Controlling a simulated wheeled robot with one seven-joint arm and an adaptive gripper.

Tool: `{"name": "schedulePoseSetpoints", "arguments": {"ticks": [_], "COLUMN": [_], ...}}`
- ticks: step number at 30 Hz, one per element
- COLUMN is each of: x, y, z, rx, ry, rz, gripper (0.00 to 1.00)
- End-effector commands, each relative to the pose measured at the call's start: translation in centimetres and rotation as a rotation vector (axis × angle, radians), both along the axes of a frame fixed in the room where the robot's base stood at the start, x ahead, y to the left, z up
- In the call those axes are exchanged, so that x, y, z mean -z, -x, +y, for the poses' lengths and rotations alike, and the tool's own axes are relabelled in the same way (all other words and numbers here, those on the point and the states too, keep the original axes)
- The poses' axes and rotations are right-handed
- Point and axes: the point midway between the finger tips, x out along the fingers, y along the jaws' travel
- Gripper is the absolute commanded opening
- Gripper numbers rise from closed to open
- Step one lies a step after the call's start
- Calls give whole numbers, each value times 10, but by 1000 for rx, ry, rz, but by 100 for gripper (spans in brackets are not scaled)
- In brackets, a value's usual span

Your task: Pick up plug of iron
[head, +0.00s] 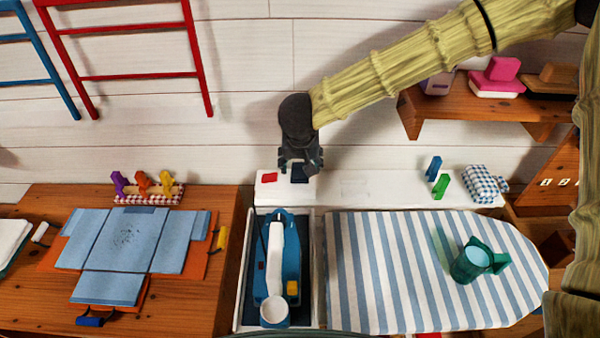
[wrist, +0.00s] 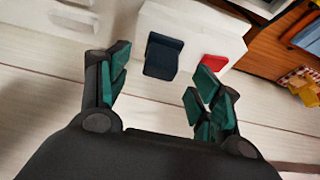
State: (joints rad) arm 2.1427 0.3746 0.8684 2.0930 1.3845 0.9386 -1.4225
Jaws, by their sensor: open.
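The blue and white iron (head: 291,255) lies in a white-rimmed tray (head: 239,300) below the arm in the head view. A dark blue block (head: 299,174) sits on the white box behind the tray; I cannot tell for certain whether it is the iron's plug. It also shows in the wrist view (wrist: 163,56), ahead and between the fingers. My gripper (head: 300,168) is over that block in the head view and partly covers it. In the wrist view my gripper (wrist: 160,80) is open, with green-padded fingers apart and nothing between them.
A red piece (head: 269,178) lies left of the dark block on the white box (head: 268,190). A striped ironing board (head: 400,270) with a green jug (head: 470,265) is at right.

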Motion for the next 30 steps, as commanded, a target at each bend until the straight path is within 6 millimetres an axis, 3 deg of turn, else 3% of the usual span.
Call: {"name": "schedulePoseSetpoints", "arguments": {"ticks": [15, 25, 30], "x": [40, 42, 42], "y": [-22, -24, -24], "z": [2, 2, 2], "rx": [0, 0, 0], "ry": [0, 0, 0], "rz": [2, 1, 1], "gripper": [64, 64, 33]}}
